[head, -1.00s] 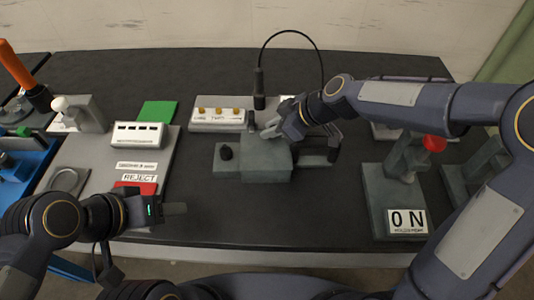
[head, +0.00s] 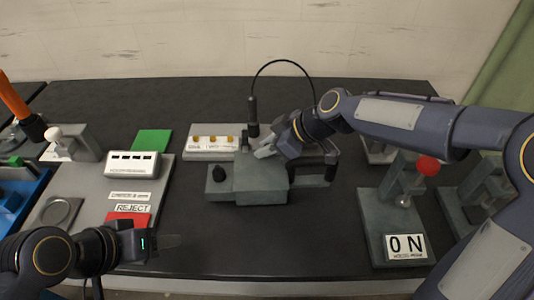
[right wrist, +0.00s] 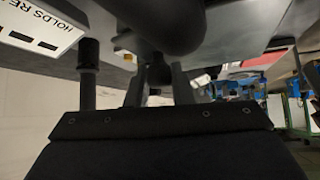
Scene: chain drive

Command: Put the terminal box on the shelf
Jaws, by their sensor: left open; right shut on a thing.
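I cannot tell for certain which thing is the terminal box. A white box (head: 133,164) with a row of dark slots stands on the grey panel at the left. A grey-green block (head: 261,180) sits mid-table, with a black knob on its left. My right gripper (head: 265,150) is at the block's top rear, and its own camera shows its fingers (right wrist: 158,85) closed about a dark rounded part (right wrist: 165,25). Where this part joins the block is hidden. My left gripper (head: 160,242) is open and empty near the table's front edge, apart from everything. No shelf is clearly recognisable.
A grey panel (head: 95,195) holds green and red plates and a REJECT label. A grey-green stand (head: 385,215) with a red ball and an ON label is at the right. A black cable (head: 283,64) arches behind the block. The front middle table is clear.

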